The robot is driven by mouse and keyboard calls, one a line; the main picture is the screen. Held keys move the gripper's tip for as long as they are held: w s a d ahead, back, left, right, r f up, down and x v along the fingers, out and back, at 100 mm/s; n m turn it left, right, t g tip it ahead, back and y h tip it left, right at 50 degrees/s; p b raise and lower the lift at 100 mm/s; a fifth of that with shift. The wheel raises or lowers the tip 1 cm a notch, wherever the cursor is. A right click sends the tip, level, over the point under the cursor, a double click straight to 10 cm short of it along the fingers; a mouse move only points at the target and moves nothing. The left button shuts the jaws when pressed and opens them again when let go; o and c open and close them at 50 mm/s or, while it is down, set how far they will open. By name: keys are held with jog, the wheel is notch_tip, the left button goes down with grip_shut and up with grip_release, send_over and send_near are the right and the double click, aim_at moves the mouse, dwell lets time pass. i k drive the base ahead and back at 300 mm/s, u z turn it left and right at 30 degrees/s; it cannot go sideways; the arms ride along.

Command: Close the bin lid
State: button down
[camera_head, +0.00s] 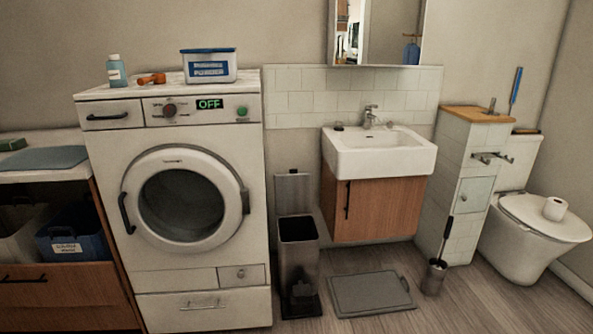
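The bin (298,262) is a tall dark metallic box on the floor, between the washing machine and the sink cabinet. Its lid (292,194) stands upright at the back of the rim, so the bin is open and its dark inside shows at the top. A dark pedal-like part (302,293) shows low on its front. My gripper is not in view.
The washing machine (180,215) stands close on the bin's left. The sink (378,155) with its wooden cabinet (378,208) is to the right. A grey scale-like slab (370,293) lies on the floor right of the bin. A toilet brush (434,277) stands farther right.

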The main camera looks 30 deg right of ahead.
aim_at(294, 191)
jog(key=k, duration=0.7)
jog(key=z, duration=0.45)
jog(key=i, duration=0.8)
jog(key=z, duration=0.35)
jog(key=i, duration=1.4)
jog(key=u, duration=0.45)
